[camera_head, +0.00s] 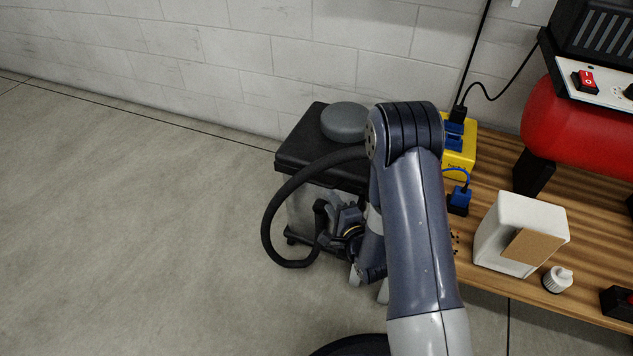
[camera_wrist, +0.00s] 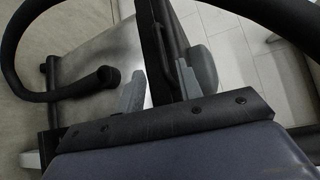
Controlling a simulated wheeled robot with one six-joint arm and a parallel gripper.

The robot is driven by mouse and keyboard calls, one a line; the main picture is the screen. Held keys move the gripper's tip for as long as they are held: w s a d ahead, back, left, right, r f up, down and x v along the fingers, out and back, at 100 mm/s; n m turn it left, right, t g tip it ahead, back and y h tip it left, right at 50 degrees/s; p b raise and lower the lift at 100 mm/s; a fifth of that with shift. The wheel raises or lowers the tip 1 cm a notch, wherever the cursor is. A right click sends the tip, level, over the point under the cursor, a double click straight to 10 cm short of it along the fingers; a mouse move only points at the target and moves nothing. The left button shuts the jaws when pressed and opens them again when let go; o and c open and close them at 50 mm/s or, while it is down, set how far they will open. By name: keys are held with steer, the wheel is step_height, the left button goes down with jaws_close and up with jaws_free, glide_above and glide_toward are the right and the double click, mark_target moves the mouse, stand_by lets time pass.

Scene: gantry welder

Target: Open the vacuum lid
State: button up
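The vacuum has a black, square lid (camera_head: 302,152) with a round grey cap on top, at the centre of the head view. The lid lies flat on the metallic vacuum body (camera_head: 300,212) and looks closed. In the wrist view the lid (camera_wrist: 154,45) shows edge-on, with the body (camera_wrist: 95,55) to its left. My gripper (camera_head: 338,200) is at the front side of the vacuum, near the lid's edge. In the wrist view my gripper (camera_wrist: 160,85) has its fingers apart, one on each side of the lid's edge. I cannot tell whether they touch it.
A black hose (camera_head: 270,228) loops around the vacuum's front. A wooden shelf (camera_head: 490,165) to the right holds a yellow power box (camera_head: 460,150), a white box (camera_head: 500,225), a small white bottle (camera_head: 558,280) and a red tank (camera_head: 575,125). A block wall stands behind; the floor at left is clear.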

mark_target(318, 182)
steer(key=b+x, duration=0.1)
steer(key=x, duration=0.9)
steer(key=shift+b, duration=0.35)
steer(key=shift+c, duration=0.2)
steer(key=shift+d, duration=0.1)
jaws_close()
